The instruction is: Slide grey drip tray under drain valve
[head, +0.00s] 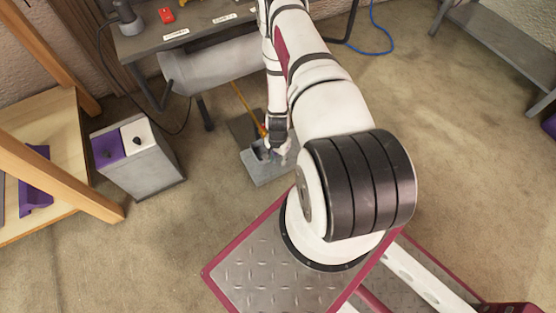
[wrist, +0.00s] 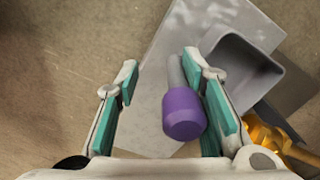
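A grey rimmed tray (wrist: 245,72) shows at the upper right of the wrist view, over a flat light-grey plate (wrist: 150,95). A purple-capped grey rod (wrist: 184,113) stands between my fingers, closer to the right one; I cannot tell whether it touches it or joins the tray. My gripper (wrist: 160,66) is open, its teal-padded fingers well apart. In the head view my gripper (head: 276,148) is low over the grey plate (head: 270,178). A yellow rod (head: 246,105) slants down from near the grey tank (head: 215,66); I cannot make out the drain valve.
A grey box with a purple and white top (head: 150,170) stands left of the plate. A wooden frame (head: 50,150) is at the far left. A workbench (head: 190,38) stands above the tank. Carpet (head: 450,170) is clear on the right. A gold part (wrist: 268,135) lies lower right.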

